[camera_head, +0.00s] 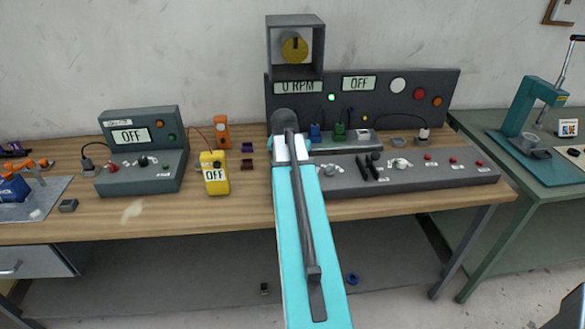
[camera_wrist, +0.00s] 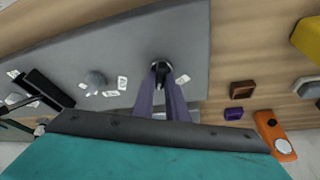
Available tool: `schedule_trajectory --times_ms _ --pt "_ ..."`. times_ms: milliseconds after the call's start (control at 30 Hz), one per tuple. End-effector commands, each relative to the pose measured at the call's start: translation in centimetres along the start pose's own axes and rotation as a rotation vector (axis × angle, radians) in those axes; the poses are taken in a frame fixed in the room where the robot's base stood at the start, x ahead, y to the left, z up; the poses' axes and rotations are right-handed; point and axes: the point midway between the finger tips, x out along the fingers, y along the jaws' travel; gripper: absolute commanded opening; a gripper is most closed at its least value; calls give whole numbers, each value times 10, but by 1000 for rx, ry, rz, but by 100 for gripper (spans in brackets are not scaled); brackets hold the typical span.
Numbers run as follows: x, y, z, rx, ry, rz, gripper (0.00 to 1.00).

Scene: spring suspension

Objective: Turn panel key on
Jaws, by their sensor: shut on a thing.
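The grey control panel (camera_head: 400,180) lies on the workbench, with a back panel (camera_head: 375,108) behind it. Its displays read "0 RPM" and "OFF", and a green light (camera_head: 331,97) shows on the back panel. In the wrist view the small dark panel key (camera_wrist: 160,67) stands near the end of the control panel, beside a white label. My gripper (camera_wrist: 161,79) is shut on the key, its two purple-grey fingers on either side of it. How far the key is turned cannot be told. In the head view my arm hides the key and the fingertips.
Black levers (camera_head: 369,167), a white knob (camera_head: 400,163) and red buttons (camera_head: 453,161) sit along the panel. A yellow meter (camera_head: 215,174) and an orange device (camera_head: 222,132) stand left of my arm. A smaller grey console (camera_head: 140,160) stands further left.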

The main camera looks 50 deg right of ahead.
Motion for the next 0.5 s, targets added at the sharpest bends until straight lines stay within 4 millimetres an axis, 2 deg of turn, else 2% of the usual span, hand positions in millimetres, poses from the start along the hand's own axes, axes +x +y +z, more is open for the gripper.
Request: schedule_trajectory --times_ms 200,500 --pt "0 -2 0 89 -3 35 0" --pt "0 -2 1 132 -3 51 0"
